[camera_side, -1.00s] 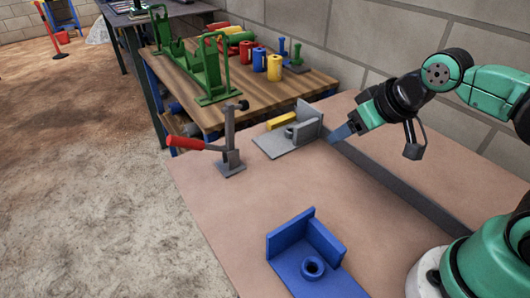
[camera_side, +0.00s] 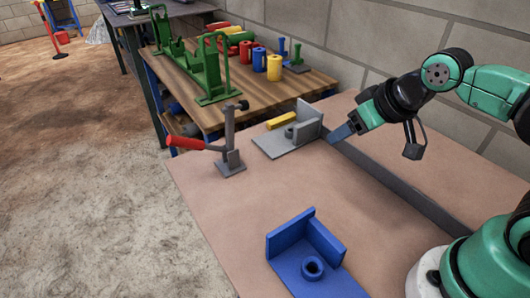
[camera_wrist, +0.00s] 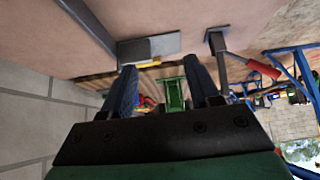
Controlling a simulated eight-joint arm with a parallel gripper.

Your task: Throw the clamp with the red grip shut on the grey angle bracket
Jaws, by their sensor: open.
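The clamp (camera_side: 229,140) stands upright on a small grey base near the left edge of the table. Its red grip (camera_side: 185,143) points out to the left over that edge. In the wrist view the bracket (camera_wrist: 150,48) is ahead and the red grip (camera_wrist: 263,68) is to the right. My gripper (camera_side: 342,133) is beside the bracket's right side in the side view. In the wrist view its fingers (camera_wrist: 165,85) are apart with nothing between them.
A blue angle bracket (camera_side: 312,260) with a ring lies at the table's front. A dark rail (camera_side: 390,180) runs along the right. A wooden bench (camera_side: 290,90) behind carries green frames and coloured cylinders. A yellow bar (camera_side: 281,120) lies behind the grey bracket. The table's middle is clear.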

